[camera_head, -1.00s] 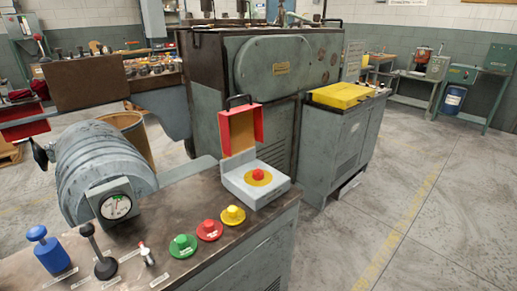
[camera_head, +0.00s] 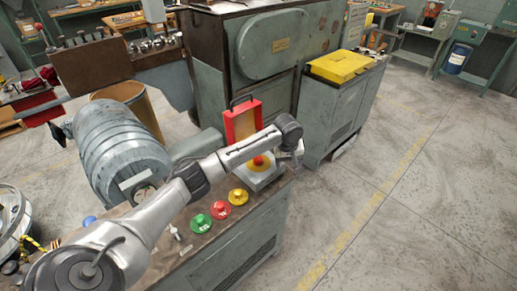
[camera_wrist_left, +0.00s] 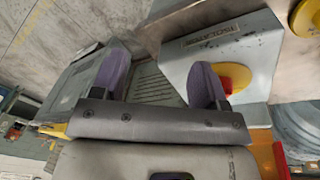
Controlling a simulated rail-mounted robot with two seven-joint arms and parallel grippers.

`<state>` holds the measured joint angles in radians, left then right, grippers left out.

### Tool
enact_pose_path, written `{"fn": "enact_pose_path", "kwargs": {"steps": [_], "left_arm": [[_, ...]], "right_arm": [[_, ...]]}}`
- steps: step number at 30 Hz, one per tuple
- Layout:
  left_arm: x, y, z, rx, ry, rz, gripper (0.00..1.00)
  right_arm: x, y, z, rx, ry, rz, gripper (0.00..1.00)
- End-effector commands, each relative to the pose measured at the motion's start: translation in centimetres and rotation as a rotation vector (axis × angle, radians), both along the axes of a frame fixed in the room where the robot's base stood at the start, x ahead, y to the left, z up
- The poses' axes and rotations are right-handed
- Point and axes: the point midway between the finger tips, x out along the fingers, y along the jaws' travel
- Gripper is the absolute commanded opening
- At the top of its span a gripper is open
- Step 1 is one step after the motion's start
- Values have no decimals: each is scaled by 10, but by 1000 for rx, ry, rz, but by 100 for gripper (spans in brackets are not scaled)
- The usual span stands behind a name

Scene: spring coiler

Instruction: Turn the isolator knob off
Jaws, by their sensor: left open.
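The isolator knob is a red knob (camera_head: 258,161) on a yellow disc, set on a pale grey box (camera_head: 262,182) near the bench's far end. In the left wrist view the red knob (camera_wrist_left: 228,84) shows partly behind one finger, beside a label plate on the box (camera_wrist_left: 215,42). My left gripper (camera_wrist_left: 158,80) is open, its purple fingers apart with nothing seen between them. One finger overlaps the knob in the picture; I cannot tell whether it touches. In the head view the left gripper (camera_head: 297,150) is mostly hidden behind my wrist.
A green button (camera_head: 201,223), a red button (camera_head: 221,209) and a yellow button (camera_head: 238,197) sit in front of the box. A ribbed grey motor (camera_head: 120,150) lies left, partly behind my forearm. A cabinet with a yellow top (camera_head: 345,66) stands right. The right floor is clear.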

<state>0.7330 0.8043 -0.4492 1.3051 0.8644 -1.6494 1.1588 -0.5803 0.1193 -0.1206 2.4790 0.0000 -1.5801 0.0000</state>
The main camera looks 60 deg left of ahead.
Motion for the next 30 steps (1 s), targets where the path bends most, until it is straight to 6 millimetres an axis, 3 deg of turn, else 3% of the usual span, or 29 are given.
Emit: {"fn": "enact_pose_path", "kwargs": {"steps": [1,6,12,17,30], "left_arm": [[-11,27,29,0,30,63,67],[-42,81,77,-34,105,219,67],[-59,105,96,-55,141,299,67],[-62,107,81,-59,147,307,67],[-61,106,0,-58,144,305,67]], "right_arm": [[0,0,14,0,0,-1,0],[0,0,28,2,-1,-2,0],[0,0,31,2,-2,-2,0],[0,0,26,2,-2,-2,0],[0,-1,6,-2,-1,1,0]]}}
